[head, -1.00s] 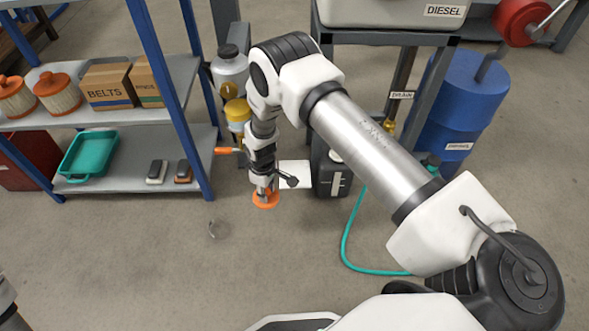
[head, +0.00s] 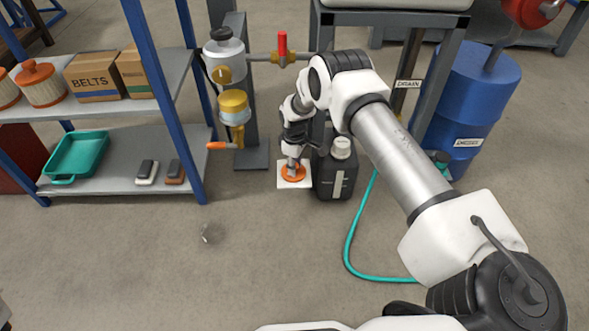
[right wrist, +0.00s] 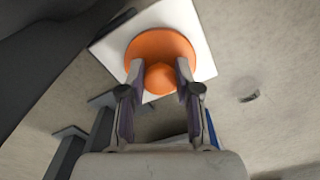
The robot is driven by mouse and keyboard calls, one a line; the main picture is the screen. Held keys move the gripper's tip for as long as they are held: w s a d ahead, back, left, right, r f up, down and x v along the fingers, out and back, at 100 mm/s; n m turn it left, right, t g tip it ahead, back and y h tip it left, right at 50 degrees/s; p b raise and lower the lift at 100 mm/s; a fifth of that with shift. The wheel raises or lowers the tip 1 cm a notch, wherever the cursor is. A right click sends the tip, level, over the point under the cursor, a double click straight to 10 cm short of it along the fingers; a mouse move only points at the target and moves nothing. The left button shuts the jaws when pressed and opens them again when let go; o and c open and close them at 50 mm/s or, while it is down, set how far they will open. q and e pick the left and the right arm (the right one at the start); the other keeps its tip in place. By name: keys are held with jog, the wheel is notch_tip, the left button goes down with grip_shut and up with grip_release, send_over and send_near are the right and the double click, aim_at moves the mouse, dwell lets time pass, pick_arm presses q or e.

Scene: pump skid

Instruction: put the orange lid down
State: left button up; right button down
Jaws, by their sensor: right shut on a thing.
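The orange lid (head: 293,172) is at the tip of my right gripper (head: 291,164), over a white square pad (head: 283,184) on the floor. In the right wrist view, my right gripper (right wrist: 158,82) has its two fingers on either side of the knob of the orange lid (right wrist: 160,48), shut on it. The lid's disc overlaps the white pad (right wrist: 205,62) beneath. I cannot tell whether the lid touches the pad or is slightly above it. My left gripper is not in view.
A black jug (head: 336,172) with a white cap stands just right of the pad. A green hose (head: 352,240) lies right.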

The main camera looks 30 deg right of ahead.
jog(key=c, duration=0.8)
grip_release()
jog(key=shift+f, duration=0.1)
notch_tip(320, 180, up, 8)
jog(key=p, duration=0.4)
jog(key=shift+a+f, duration=0.1)
jog(key=s+a+f+m, duration=0.2)
jog(key=s+a+f, duration=0.15)
jog(key=s, duration=0.55)
jog(key=s+a+f+m, duration=0.1)
jog(key=s+a+f, duration=0.2)
jog(key=s+a, duration=0.35)
jog(key=s+a+f+m, duration=0.2)
jog(key=s+f, duration=0.1)
jog(key=s, duration=0.7)
jog(key=s+a+r+m, duration=0.2)
jog(key=s+r, duration=0.3)
jog(key=s, duration=0.7)
notch_tip(320, 180, up, 42)
jog(key=p, duration=4.2)
jog(key=shift+w+f, duration=0.15)
